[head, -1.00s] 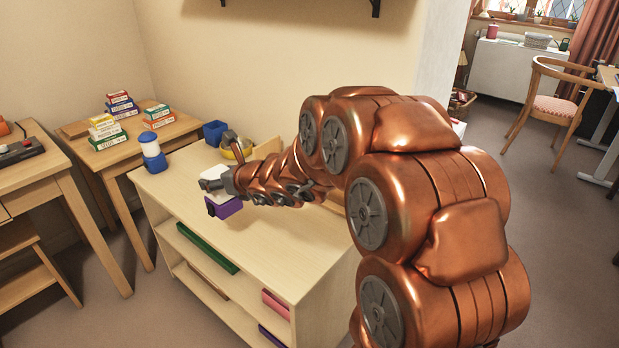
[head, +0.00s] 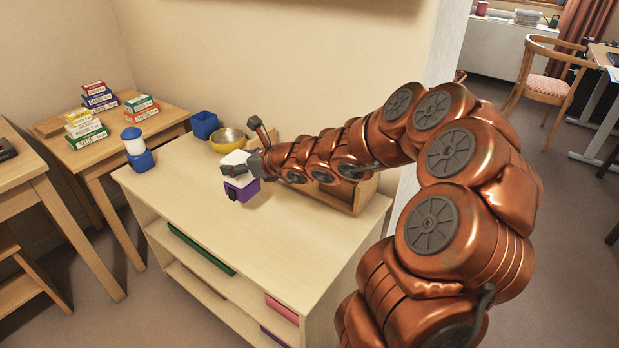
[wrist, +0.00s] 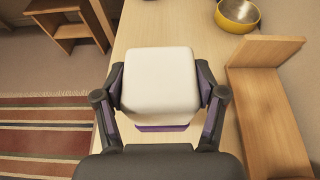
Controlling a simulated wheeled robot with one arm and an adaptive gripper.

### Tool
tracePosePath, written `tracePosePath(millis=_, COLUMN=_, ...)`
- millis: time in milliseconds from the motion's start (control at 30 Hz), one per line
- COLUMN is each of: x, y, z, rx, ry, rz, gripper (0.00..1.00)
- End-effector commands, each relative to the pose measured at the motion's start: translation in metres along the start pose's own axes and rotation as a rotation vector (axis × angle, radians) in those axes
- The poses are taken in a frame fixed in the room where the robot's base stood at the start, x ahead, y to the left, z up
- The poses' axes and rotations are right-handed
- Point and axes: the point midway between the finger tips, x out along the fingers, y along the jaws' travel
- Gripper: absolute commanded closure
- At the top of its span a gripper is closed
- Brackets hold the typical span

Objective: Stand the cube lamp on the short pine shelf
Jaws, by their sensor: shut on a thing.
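My gripper (wrist: 160,92) is shut on the white cube from both sides. The lamp is upright over the top of the short pine shelf (head: 200,215), left of the middle. I cannot tell whether its base touches the top. The far side of the lamp is hidden.
The front of the top is clear. A side table (head: 160,117) with stacked boxes stands to the left.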

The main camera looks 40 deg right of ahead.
Motion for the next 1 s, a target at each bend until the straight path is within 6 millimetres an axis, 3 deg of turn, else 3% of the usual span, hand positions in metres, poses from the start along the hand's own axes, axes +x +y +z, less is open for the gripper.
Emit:
tracePosePath(millis=500, x=-0.039, y=-0.065, z=-0.032, rx=0.013, ry=0.001, rz=-0.029, gripper=0.75)
tracePosePath(millis=767, x=-0.039, y=-0.092, z=-0.037, rx=0.011, ry=0.005, rz=-0.032, gripper=0.75)
tracePosePath(millis=1000, x=-0.035, y=-0.134, z=-0.040, rx=0.012, ry=0.004, rz=-0.032, gripper=0.75)
